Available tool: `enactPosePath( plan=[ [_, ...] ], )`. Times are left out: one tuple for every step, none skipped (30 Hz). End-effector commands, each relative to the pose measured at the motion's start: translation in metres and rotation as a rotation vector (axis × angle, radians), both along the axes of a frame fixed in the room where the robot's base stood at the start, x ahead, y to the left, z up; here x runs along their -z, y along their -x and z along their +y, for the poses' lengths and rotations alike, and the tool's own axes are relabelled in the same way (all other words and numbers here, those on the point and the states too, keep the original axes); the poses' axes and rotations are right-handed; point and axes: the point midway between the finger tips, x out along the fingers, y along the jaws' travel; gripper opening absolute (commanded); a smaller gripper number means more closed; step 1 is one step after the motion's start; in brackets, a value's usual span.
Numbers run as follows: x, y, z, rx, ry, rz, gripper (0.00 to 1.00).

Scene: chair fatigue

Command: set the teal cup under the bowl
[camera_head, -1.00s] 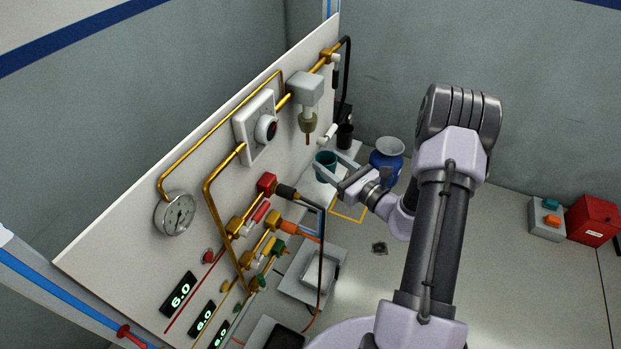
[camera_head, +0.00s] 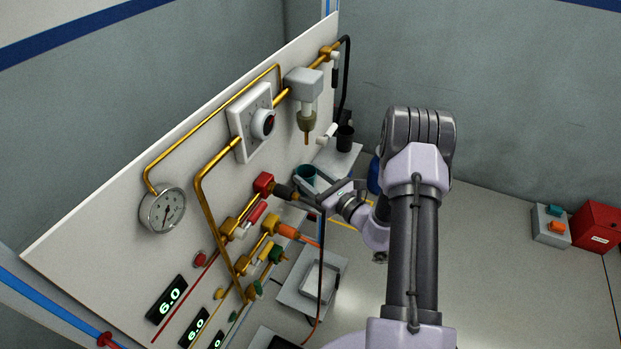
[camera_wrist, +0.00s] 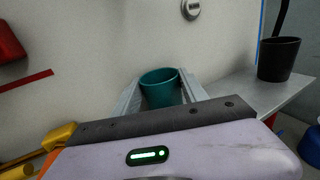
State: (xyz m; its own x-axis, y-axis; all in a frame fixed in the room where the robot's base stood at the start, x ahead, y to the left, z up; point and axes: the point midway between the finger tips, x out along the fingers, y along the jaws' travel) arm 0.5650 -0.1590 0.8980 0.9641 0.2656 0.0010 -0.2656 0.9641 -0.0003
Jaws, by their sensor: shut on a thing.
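The teal cup (camera_head: 305,173) is upright between the fingers of my gripper (camera_head: 304,184), which is shut on it. In the wrist view the cup (camera_wrist: 160,88) sits between the two pale fingers, its open mouth facing up. The bowl (camera_head: 306,121) is the small olive-tinted cup with a brass-coloured tip below the grey-white block on the panel. The cup is lower than the bowl in the head view, close to the panel, and not touching the bowl. The bowl does not show in the wrist view.
A black hose hangs in front of my gripper. A black cup (camera_head: 345,138) stands on a small shelf (camera_wrist: 240,90) to the right. A blue vase (camera_head: 375,174) is partly hidden behind my arm.

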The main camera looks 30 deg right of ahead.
Motion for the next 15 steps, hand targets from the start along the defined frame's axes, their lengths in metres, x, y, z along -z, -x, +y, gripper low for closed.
enactPosePath(
  plan=[
    [0.0031,0.0001,0.0,0.0,0.0,0.0,0.06],
    [0.0041,0.0001,0.0001,0.0,0.0,0.0,0.06],
    [0.0033,0.0001,0.0001,0.0,0.0,0.0,0.56],
    [0.0029,0.0001,0.0001,0.0,0.0,0.0,0.62],
    [0.0028,0.0001,0.0001,0.0,0.0,0.0,0.68],
    [0.0027,0.0001,0.0001,0.0,0.0,0.0,0.72],
    [0.0027,0.0001,0.0001,0.0,0.0,0.0,0.72],
    [0.0026,0.0001,0.0001,0.0,0.0,0.0,0.72],
    [0.0026,0.0001,0.0001,0.0,0.0,0.0,0.72],
    [0.0026,0.0001,0.0001,0.0,0.0,0.0,0.72],
    [0.0026,0.0001,0.0001,0.0,0.0,0.0,0.72],
    [0.0026,0.0001,0.0001,0.0,0.0,0.0,0.72],
    [0.0026,0.0001,0.0001,0.0,0.0,0.0,0.72],
    [0.0023,0.0001,0.0001,0.0,0.0,0.0,0.72],
    [0.0007,0.0001,0.0001,0.0,0.0,0.0,0.72]
  ],
)
